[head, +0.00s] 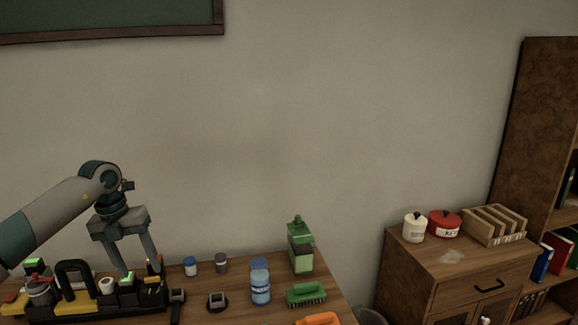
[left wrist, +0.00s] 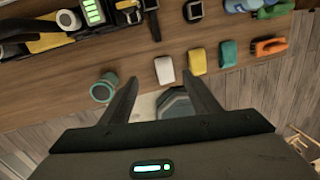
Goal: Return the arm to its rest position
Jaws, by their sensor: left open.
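My left arm comes in from the left in the head view. Its gripper (head: 139,266) points down over the left part of the wooden table (head: 240,309), near a black tool caddy (head: 97,310). The two fingers are spread apart, with nothing held between them. In the left wrist view the open gripper (left wrist: 160,80) shows its fingers beyond the table's edge. A teal-rimmed cylinder (left wrist: 104,88) lies beside the left finger, apparently apart from it. My right arm and gripper are not in view.
The table holds a blue bottle (head: 260,288), a green bottle (head: 300,256), a green brush (head: 306,294) and an orange tool (head: 318,319). White (left wrist: 164,69), yellow (left wrist: 197,61) and teal (left wrist: 229,53) blocks lie near its edge. A wooden cabinet (head: 460,258) stands right. Space above the table is clear.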

